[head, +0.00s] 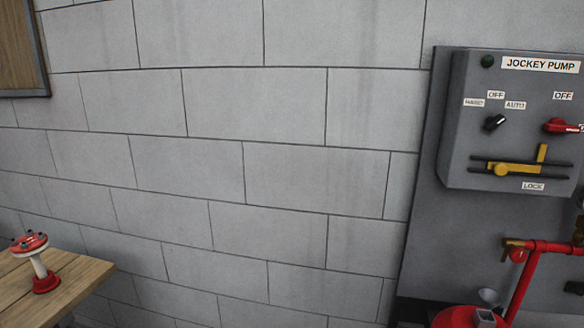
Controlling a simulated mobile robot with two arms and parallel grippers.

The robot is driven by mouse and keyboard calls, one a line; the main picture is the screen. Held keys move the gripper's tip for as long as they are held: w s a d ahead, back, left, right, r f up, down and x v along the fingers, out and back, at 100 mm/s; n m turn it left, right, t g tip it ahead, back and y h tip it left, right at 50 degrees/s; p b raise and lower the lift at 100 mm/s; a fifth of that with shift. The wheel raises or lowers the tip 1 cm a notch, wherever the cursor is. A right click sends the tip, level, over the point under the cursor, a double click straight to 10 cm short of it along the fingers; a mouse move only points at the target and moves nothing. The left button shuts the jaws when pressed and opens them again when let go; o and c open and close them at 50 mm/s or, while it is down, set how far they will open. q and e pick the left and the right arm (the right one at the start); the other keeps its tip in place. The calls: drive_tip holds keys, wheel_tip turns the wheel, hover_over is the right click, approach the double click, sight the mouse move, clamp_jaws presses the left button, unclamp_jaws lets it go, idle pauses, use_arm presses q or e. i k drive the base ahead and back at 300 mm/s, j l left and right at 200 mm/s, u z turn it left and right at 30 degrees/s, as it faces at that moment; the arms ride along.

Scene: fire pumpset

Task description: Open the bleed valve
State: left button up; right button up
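A small brass fitting (513,243) sits at the left end of a red pipe (545,246) at the lower right. A round red part (517,255) hangs just under it. This looks like the bleed valve, but no label shows and I cannot tell its handle position. A grey funnel (488,297) stands below it, above a red rounded body (462,317) cut off by the bottom edge. Neither of my grippers is in view.
A grey jockey pump panel (465,120) on the right carries a black selector knob (494,123), a red switch (562,126) and a yellow lock bar (515,169). A wooden table (85,275) at lower left holds a red and white object (38,262). Bare block wall lies between.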

sight(517, 256)
drive_tip(key=z, duration=1.3)
drive_tip(key=i+l+u, duration=0.1)
drive_tip(key=l+u, duration=0.15)
drive_tip(key=u, duration=0.2)
drive_tip(key=l+u, duration=0.4)
drive_tip(key=i+j, duration=0.05)
drive_tip(key=j, duration=0.05)
